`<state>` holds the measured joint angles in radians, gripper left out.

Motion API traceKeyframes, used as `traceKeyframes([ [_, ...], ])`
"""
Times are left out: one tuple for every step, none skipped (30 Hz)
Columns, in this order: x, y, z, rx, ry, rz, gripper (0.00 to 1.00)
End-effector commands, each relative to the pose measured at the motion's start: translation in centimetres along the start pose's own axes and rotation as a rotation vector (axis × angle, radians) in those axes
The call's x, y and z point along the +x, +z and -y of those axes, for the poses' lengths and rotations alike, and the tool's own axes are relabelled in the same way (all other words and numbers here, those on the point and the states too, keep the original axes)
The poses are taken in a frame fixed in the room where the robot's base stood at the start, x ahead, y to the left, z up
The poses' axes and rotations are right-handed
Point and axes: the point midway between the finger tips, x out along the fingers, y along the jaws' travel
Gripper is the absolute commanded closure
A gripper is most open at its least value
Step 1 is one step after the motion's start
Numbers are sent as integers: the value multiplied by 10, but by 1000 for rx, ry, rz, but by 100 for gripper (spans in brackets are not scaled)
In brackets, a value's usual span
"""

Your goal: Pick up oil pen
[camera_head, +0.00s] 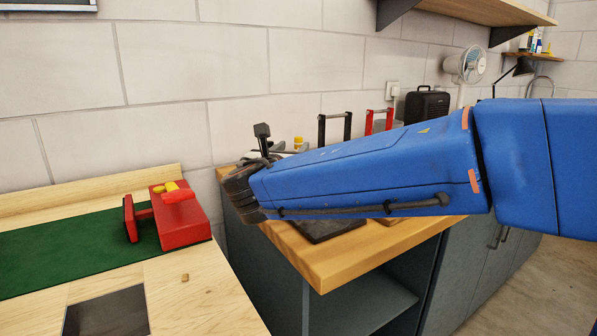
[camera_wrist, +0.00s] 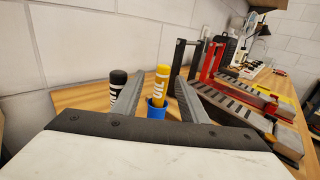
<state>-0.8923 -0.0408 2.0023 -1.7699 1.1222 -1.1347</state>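The oil pen is a yellow upright cylinder (camera_wrist: 160,86) with dark lettering, standing in a small blue holder (camera_wrist: 156,111) in the wrist view. A yellow top that looks like the pen's (camera_head: 298,141) shows behind my wrist in the head view. My gripper (camera_wrist: 158,76) is open. Its two grey fingers point toward the pen, one on each side of it in the picture. No finger contact is visible, and the exact distance cannot be told. In the head view my wrist hides the fingers and the holder.
A black marker-like cylinder (camera_wrist: 117,82) stands left of the pen, close to the left finger. Black (camera_wrist: 182,58) and red (camera_wrist: 212,62) frames stand to the right on the wooden bench (camera_head: 330,266). A pale block wall is behind. A red vise-like device (camera_head: 182,222) sits on the left table.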

Motion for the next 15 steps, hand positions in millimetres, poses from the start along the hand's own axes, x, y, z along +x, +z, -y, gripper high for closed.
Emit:
traceKeyframes([
  [3, 0, 1, 0, -1, 0, 61],
  [5, 0, 1, 0, -2, 0, 61],
  [9, 0, 2, 0, -3, 0, 61],
  [12, 0, 3, 0, -4, 0, 61],
  [16, 0, 3, 0, -3, 0, 61],
  [21, 0, 4, 0, -3, 0, 61],
  [25, 0, 5, 0, -4, 1, 61],
  [29, 1, 6, 0, -4, 1, 61],
  [35, 0, 5, 0, -3, 0, 61],
  [39, 0, 5, 0, -3, 0, 61],
  [43, 0, 5, 0, -3, 0, 61],
  [46, 0, 5, 0, -3, 0, 61],
  [48, 0, 5, 0, -3, 0, 61],
  [50, 0, 5, 0, -2, 0, 61],
  [50, 0, 5, 0, -1, 0, 61],
])
